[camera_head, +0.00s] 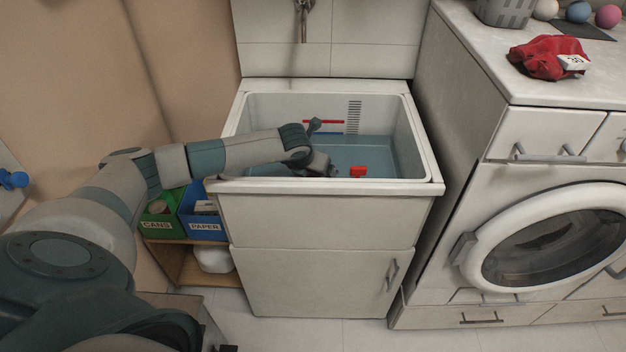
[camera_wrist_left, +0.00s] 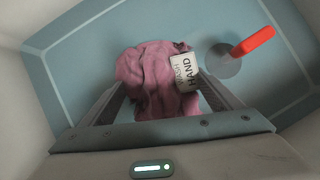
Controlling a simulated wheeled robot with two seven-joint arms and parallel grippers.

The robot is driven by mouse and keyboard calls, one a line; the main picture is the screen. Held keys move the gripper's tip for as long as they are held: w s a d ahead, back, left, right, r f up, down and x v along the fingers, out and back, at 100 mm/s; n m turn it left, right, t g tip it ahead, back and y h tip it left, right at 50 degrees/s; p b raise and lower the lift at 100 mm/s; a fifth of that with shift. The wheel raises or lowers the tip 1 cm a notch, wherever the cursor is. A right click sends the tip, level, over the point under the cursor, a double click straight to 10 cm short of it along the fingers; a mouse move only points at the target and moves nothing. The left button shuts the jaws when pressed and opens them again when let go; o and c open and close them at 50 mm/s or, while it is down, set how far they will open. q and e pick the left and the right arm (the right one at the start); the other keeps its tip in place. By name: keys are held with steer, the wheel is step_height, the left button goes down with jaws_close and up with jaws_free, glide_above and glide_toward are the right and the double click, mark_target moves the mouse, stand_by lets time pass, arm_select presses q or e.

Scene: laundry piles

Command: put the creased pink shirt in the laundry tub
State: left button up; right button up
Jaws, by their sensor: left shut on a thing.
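The laundry tub (camera_head: 230,184) is a white basin with water inside, set in a cabinet. My left gripper (camera_head: 322,166) reaches over its front rim and down into it. The creased pink shirt (camera_wrist_left: 155,80) shows in the left wrist view between the fingers of my left gripper (camera_wrist_left: 168,98), with a white "HAND WASH" tag (camera_wrist_left: 185,72). The gripper is shut on the shirt, over the tub's blue-green bottom. In the head view the shirt is hidden by the gripper and rim. My right gripper is not in view.
A red-handled plug (camera_head: 358,171) is in the tub, right of the gripper; it also shows in the left wrist view (camera_wrist_left: 252,41). A faucet (camera_head: 304,20) hangs behind. A red cloth (camera_head: 548,57) lies on the counter above the washer (camera_head: 545,245). Green and blue bins (camera_head: 200,222) stand left.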

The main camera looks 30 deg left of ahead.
arm_select(q)
step_height(320, 180, down, 3)
steer(key=shift+r, duration=0.1)
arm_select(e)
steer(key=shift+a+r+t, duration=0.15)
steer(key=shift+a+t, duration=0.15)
arm_select(q)
steer(key=shift+f, duration=0.25)
steer(key=o, duration=1)
steer(key=shift+o, duration=0.2)
steer(key=shift+r, duration=0.1)
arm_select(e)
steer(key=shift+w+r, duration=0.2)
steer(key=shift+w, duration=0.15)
arm_select(q)
steer(key=shift+r, duration=0.1)
steer(key=shift+s+r, duration=0.3)
steer(key=shift+r, duration=0.2)
steer(key=b+v, duration=0.1)
steer(key=v, duration=0.9)
steer(key=shift+s+d+r+b, duration=0.15)
steer(key=shift+r+b, duration=0.2)
steer(key=shift+b, duration=0.05)
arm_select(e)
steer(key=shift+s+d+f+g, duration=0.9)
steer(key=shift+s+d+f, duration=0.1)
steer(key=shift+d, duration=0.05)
